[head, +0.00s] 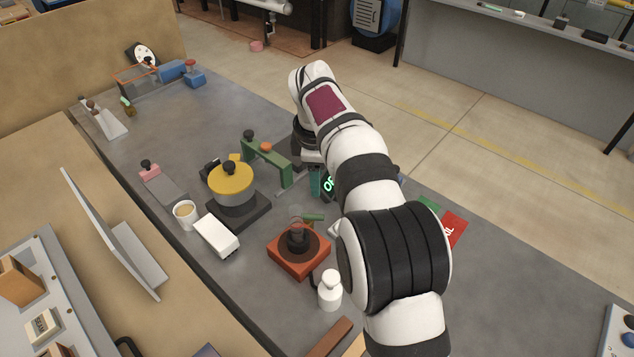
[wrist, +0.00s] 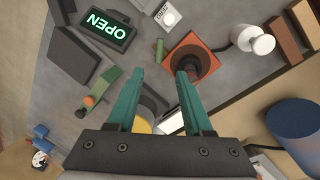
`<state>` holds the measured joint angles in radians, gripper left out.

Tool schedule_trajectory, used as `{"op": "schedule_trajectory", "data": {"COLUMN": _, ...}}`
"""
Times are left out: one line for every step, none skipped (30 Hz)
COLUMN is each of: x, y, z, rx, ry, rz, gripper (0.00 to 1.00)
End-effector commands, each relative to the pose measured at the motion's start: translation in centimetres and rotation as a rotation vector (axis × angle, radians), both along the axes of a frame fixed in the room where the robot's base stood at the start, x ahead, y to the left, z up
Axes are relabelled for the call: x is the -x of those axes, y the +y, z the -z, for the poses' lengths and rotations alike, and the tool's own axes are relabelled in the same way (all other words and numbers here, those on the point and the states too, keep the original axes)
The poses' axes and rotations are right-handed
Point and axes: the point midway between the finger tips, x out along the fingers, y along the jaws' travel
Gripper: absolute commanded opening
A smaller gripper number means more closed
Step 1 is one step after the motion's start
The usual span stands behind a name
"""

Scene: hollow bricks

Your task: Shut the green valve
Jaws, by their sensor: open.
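A green bar-shaped fixture (head: 268,163) with an orange knob and a dark knob stands mid-table; it is left of the fingers in the wrist view (wrist: 97,93). A small green handle (head: 313,217) sits by an orange-red base (head: 299,262) with a dark round centre; this handle (wrist: 159,51) and base (wrist: 210,58) lie beyond the fingertips in the wrist view. I cannot tell which green part is the valve. A sign reading OPEN (wrist: 106,27) is lit green. My gripper (wrist: 160,72) is open and empty, its teal fingers apart above the table.
A yellow-topped round pot (head: 232,180), a cup (head: 185,213) and a white box (head: 216,236) stand left of my arm. A white bottle-like weight (head: 330,290) is in front of the orange-red base. A blue cylinder (wrist: 298,130) is at right in the wrist view.

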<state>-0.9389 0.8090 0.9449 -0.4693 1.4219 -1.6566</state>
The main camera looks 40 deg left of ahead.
Motion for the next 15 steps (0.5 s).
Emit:
{"op": "schedule_trajectory", "data": {"x": 0.0, "y": 0.0, "z": 0.0, "rx": 0.000, "ry": 0.000, "rz": 0.000, "gripper": 0.51}}
{"op": "schedule_trajectory", "data": {"x": 0.0, "y": 0.0, "z": 0.0, "rx": 0.000, "ry": 0.000, "rz": 0.000, "gripper": 0.51}}
{"op": "schedule_trajectory", "data": {"x": 0.0, "y": 0.0, "z": 0.0, "rx": 0.000, "ry": 0.000, "rz": 0.000, "gripper": 0.51}}
{"op": "schedule_trajectory", "data": {"x": 0.0, "y": 0.0, "z": 0.0, "rx": 0.000, "ry": 0.000, "rz": 0.000, "gripper": 0.49}}
{"op": "schedule_trajectory", "data": {"x": -0.1, "y": -0.1, "z": 0.1, "rx": -0.002, "ry": 0.004, "rz": -0.001, "gripper": 0.44}}
{"op": "schedule_trajectory", "data": {"x": -0.4, "y": -0.6, "z": 0.3, "rx": -0.015, "ry": 0.028, "rz": -0.008, "gripper": 0.36}}
{"op": "schedule_trajectory", "data": {"x": -0.8, "y": -1.3, "z": 0.6, "rx": -0.039, "ry": 0.063, "rz": -0.015, "gripper": 0.33}}
{"op": "schedule_trajectory", "data": {"x": -1.3, "y": -2.0, "z": 1.0, "rx": -0.072, "ry": 0.103, "rz": -0.026, "gripper": 0.33}}
{"op": "schedule_trajectory", "data": {"x": -2.0, "y": -3.0, "z": 1.3, "rx": -0.128, "ry": 0.151, "rz": -0.040, "gripper": 0.33}}
{"op": "schedule_trajectory", "data": {"x": -2.5, "y": -3.6, "z": 1.4, "rx": -0.172, "ry": 0.179, "rz": -0.049, "gripper": 0.33}}
{"op": "schedule_trajectory", "data": {"x": -2.9, "y": -4.1, "z": 1.4, "rx": -0.212, "ry": 0.199, "rz": -0.055, "gripper": 0.33}}
{"op": "schedule_trajectory", "data": {"x": -3.4, "y": -4.6, "z": 1.4, "rx": -0.258, "ry": 0.215, "rz": -0.060, "gripper": 0.33}}
{"op": "schedule_trajectory", "data": {"x": -3.7, "y": -4.8, "z": 1.5, "rx": -0.284, "ry": 0.223, "rz": -0.063, "gripper": 0.33}}
{"op": "schedule_trajectory", "data": {"x": -3.9, "y": -4.9, "z": 1.6, "rx": -0.300, "ry": 0.227, "rz": -0.066, "gripper": 0.33}}
{"op": "schedule_trajectory", "data": {"x": -3.9, "y": -4.8, "z": 1.9, "rx": -0.312, "ry": 0.229, "rz": -0.069, "gripper": 0.33}}
